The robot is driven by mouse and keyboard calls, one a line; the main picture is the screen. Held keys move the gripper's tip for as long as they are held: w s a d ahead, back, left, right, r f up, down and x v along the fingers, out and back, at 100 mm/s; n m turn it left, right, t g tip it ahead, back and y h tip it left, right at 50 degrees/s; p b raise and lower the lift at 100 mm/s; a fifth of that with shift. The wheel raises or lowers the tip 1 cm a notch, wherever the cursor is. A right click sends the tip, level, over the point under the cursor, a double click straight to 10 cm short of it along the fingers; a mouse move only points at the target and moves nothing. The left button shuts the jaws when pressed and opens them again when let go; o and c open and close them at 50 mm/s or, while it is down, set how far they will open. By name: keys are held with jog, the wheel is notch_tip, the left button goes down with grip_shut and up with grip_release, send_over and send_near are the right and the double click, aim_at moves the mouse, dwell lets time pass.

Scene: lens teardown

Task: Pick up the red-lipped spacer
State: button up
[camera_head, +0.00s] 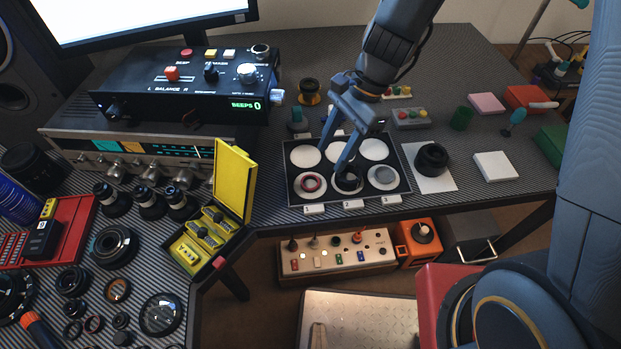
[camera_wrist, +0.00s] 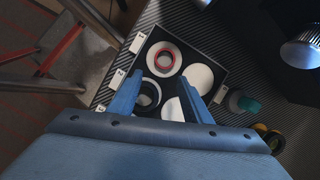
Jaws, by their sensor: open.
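The red-lipped spacer (camera_head: 303,184) lies flat on the white disc of slot 1, at the front left of a black tray (camera_head: 292,160). In the wrist view its red rim (camera_wrist: 151,52) shows just beyond my fingertips. My gripper (camera_head: 333,160) is open and empty, pointing down over the tray, its fingers behind and to the right of the spacer in the head view. In the wrist view my gripper (camera_wrist: 160,78) has its two fingers spread. One finger partly hides a dark ring (camera_head: 348,189) in slot 2, which shows between the fingers (camera_wrist: 149,103).
A grey ring (camera_head: 383,186) lies in slot 3, and the back row has bare white discs (camera_head: 374,149). A black ring (camera_head: 432,160) on a white sheet stands right of the tray. An open yellow case (camera_head: 234,180) stands left of it.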

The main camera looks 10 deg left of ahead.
aim_at(308, 186)
jog(key=a+f, duration=0.1)
jog(key=a+f+m, duration=0.1)
jog(key=shift+s+a+f, duration=0.2)
jog(key=shift+a+f, duration=0.15)
jog(key=shift+p+x, duration=0.5)
jog(key=shift+x, duration=2.3)
jog(key=shift+s, duration=0.1)
jog(key=c, duration=0.8)
